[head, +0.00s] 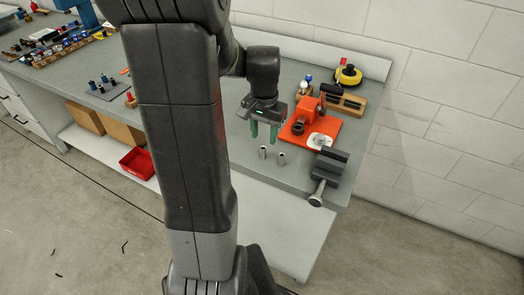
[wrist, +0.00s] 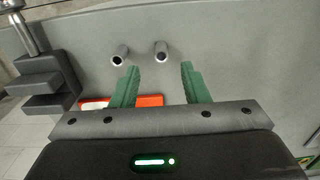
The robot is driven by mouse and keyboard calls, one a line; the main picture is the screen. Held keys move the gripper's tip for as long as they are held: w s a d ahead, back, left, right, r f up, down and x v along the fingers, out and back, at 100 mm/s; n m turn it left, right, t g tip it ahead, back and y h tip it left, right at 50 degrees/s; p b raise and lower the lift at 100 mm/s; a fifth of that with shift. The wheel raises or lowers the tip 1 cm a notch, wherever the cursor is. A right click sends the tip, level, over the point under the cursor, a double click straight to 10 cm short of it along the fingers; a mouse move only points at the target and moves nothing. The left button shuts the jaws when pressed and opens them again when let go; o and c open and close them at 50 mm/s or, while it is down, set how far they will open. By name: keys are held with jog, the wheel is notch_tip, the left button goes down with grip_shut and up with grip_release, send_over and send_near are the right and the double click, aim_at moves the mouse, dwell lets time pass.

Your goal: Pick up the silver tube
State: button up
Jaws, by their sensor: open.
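Two small silver tubes stand upright on the grey bench near its front edge. In the head view one silver tube (head: 263,152) is on the left and the other silver tube (head: 282,158) is on the right. The wrist view shows both, one tube (wrist: 120,56) at left and one tube (wrist: 161,51) nearer the middle. My gripper (head: 264,140) has green fingers, open and empty, pointing down above the bench close to the tubes. In the wrist view the tubes lie beyond the fingertips of my gripper (wrist: 158,66), with neither tube held.
An orange-red fixture (head: 323,131) stands right of the tubes, with a dark vise (head: 327,168) at the bench's right end. A wooden rack (head: 350,102) and a yellow item (head: 348,76) are behind. The grey bench top (head: 215,135) left of my gripper is largely hidden by my arm.

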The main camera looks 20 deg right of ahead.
aim_at(264, 156)
jog(key=shift+w+f, duration=0.1)
jog(key=shift+f, duration=3.35)
jog(key=shift+c, duration=0.4)
grip_shut()
